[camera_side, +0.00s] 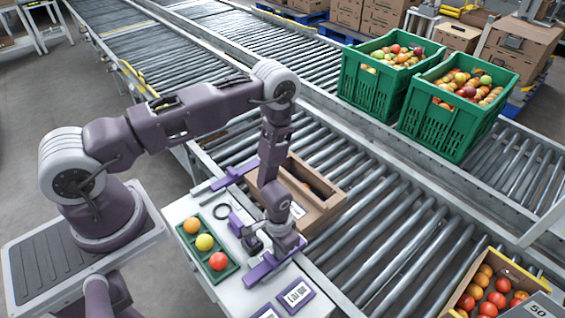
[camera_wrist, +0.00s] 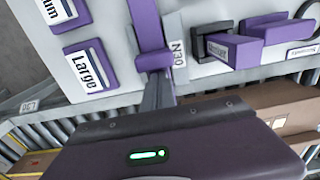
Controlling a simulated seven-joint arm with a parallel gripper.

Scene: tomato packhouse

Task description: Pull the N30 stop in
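The N30 stop (camera_wrist: 148,30) is a purple bar in the wrist view, with a thicker block and a grey strip running towards the conveyor edge. In the side view, the purple bar (camera_side: 262,273) lies by the front edge of the white bench, near the conveyor. My gripper (camera_side: 284,240) is low over the bench, right at the bar; I cannot tell whether it touches.
A cardboard box (camera_side: 319,203) sits on the rollers behind my gripper. A green tray (camera_side: 216,242) with three fruits, a black ring (camera_side: 221,211) and a Large card (camera_wrist: 85,68) lie on the bench. A purple stamp-like block (camera_wrist: 228,46) stands beside the stop.

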